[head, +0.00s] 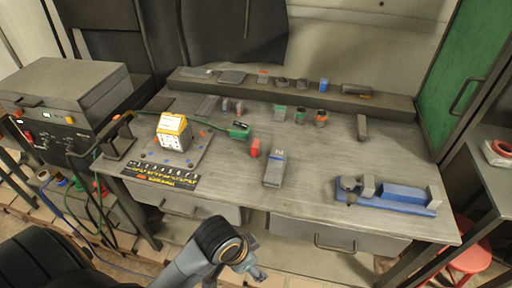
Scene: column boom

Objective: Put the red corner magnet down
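A small red block (255,148), which looks like the red corner magnet, stands on the workbench (325,165) just left of a grey upright box. No gripper is near it. One arm of mine comes in from the lower left, so I take it as my left. Its wrist is in front of the bench's front edge, and its gripper (257,273) points down to the right, low and partly shown. Its fingers are too small to tell open from shut, and I see nothing clearly held. My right gripper is not in view.
A grey box (274,168) and a green tool (239,130) flank the red block. A white-and-orange cube (174,132) stands on a plate at left. A blue vise-like fixture (402,194) lies at right. Small items line the raised back shelf (400,102). The bench's centre right is clear.

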